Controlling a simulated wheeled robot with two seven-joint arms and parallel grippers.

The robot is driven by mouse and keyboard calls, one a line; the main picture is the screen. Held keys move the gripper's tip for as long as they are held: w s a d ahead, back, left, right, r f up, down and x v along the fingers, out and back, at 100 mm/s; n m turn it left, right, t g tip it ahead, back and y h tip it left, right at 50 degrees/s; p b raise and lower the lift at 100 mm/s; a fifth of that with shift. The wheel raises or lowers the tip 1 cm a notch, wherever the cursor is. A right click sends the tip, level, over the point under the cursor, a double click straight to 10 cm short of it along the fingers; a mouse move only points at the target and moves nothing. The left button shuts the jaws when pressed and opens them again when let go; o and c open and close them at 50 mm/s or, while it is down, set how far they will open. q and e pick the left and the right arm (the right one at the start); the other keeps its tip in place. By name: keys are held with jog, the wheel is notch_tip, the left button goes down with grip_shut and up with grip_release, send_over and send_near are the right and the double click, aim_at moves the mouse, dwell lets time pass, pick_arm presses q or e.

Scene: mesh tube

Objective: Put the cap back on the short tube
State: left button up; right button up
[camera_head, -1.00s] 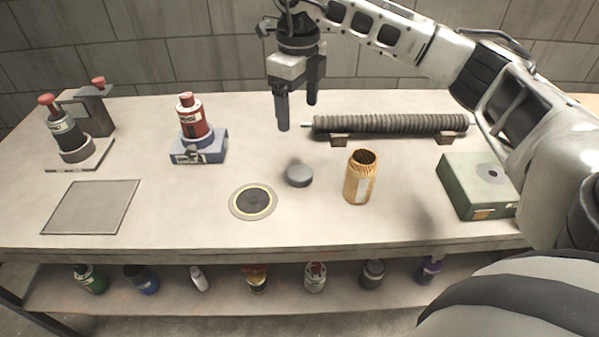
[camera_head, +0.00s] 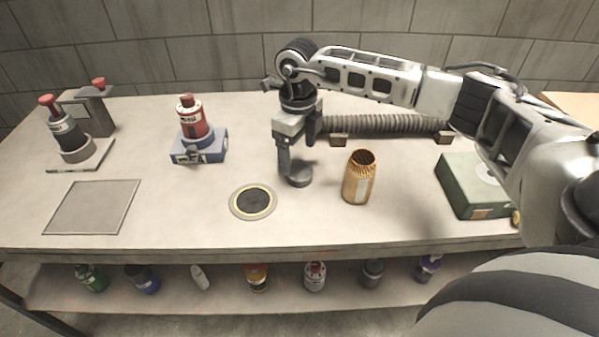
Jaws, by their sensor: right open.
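The short tube (camera_head: 358,179) is an orange-brown mesh cylinder with a pale label. It stands upright on the bench with its top open. The cap (camera_head: 299,178) is a dark grey disc lying on the bench to the left of the tube, partly hidden by my right gripper. My right gripper (camera_head: 294,172) points down, low over the cap, with its fingers open. One finger is at the cap's left side; the other is hard to make out. I cannot tell whether they touch the cap. My left gripper is not in view.
A long ribbed tube (camera_head: 385,125) lies on supports behind. A round dark pad (camera_head: 253,202) is left of the cap. A green box (camera_head: 472,188) stands right, a red bottle on a blue base (camera_head: 199,147) left. A flat grey plate (camera_head: 92,207) lies far left.

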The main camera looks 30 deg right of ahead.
aim_at(299, 172)
jog(key=f, duration=0.4)
jog(key=shift+s+a+p, duration=0.1)
jog(key=shift+s+p, duration=0.25)
jog(key=shift+s, duration=0.05)
jog(key=shift+f, duration=0.4)
jog(key=c, duration=1)
